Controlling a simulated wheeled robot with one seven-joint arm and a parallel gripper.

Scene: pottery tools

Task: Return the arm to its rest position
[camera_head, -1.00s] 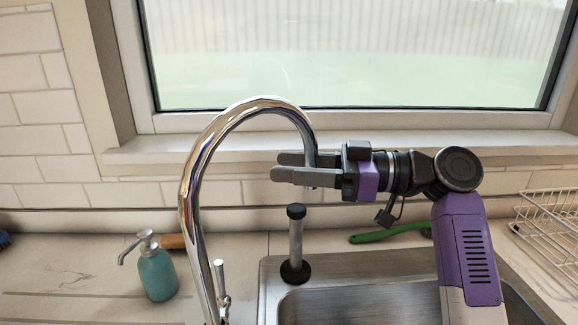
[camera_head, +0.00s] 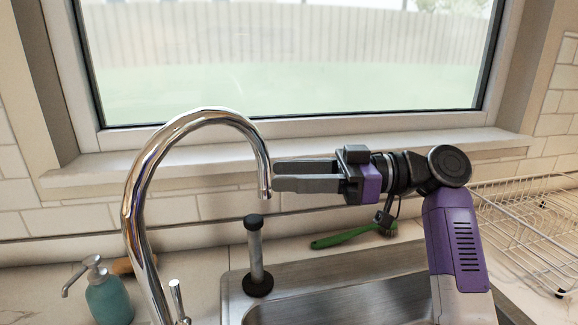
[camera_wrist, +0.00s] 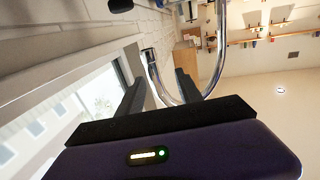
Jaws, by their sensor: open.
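My gripper (camera_head: 274,175) has two grey fingers that point left, with a purple body behind them. It is open and nothing shows between the fingers. In the head view the fingertips are just right of the downturned end of the chrome faucet (camera_head: 137,200), above the back of the sink. I cannot tell whether they touch it. My purple arm rises at the right of the sink. The wrist view shows both fingers of my gripper (camera_wrist: 161,76) apart, with the curved chrome faucet (camera_wrist: 196,95) beyond them.
A grey post with black ends (camera_head: 256,258) stands at the sink's back left corner. A green-handled brush (camera_head: 340,239) lies behind the metal sink (camera_head: 300,276). A teal soap dispenser (camera_head: 108,300) is at left, a wire dish rack (camera_head: 530,220) at right. The window sill (camera_head: 110,169) runs behind.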

